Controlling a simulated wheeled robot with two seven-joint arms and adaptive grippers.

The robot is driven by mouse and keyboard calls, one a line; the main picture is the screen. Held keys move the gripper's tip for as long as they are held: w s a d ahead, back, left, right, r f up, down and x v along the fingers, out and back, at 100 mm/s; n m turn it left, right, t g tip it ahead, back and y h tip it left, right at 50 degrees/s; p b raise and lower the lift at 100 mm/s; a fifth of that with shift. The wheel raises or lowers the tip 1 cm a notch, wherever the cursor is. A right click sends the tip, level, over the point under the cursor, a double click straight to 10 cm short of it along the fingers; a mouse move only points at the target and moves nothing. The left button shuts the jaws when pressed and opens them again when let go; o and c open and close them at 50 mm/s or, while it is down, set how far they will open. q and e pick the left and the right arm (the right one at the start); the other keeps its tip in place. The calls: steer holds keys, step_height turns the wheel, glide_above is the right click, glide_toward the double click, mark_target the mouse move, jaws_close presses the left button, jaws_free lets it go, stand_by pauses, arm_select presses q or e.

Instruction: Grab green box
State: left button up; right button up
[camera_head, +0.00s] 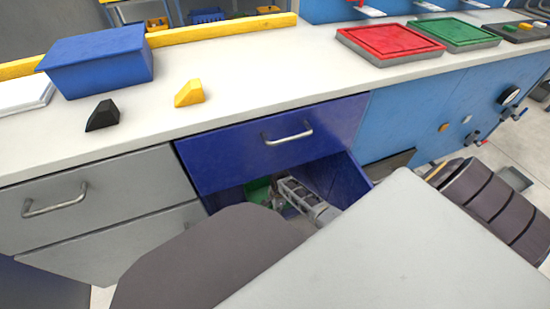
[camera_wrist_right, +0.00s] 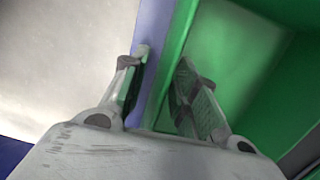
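The green box (camera_head: 257,190) lies in the open blue drawer (camera_head: 352,172) below the worktop. Only a small part of it shows in the head view. My right gripper (camera_head: 277,195) reaches down into the drawer beside it. In the right wrist view the fingers (camera_wrist_right: 163,75) stand apart on either side of the green box's wall (camera_wrist_right: 178,45). One finger is inside the box (camera_wrist_right: 235,50) and the other outside it. A gap shows between the fingers and the wall; firm contact cannot be seen. My left gripper is out of view.
The closed blue drawer (camera_head: 275,145) overhangs the open one. On the worktop are a blue bin (camera_head: 98,65), black wedge (camera_head: 102,116), yellow wedge (camera_head: 189,94), red tray (camera_head: 390,42) and green tray (camera_head: 455,33). Grey drawers (camera_head: 95,195) stand at left.

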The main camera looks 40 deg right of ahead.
steer(key=shift+f, duration=0.45)
jaws_close()
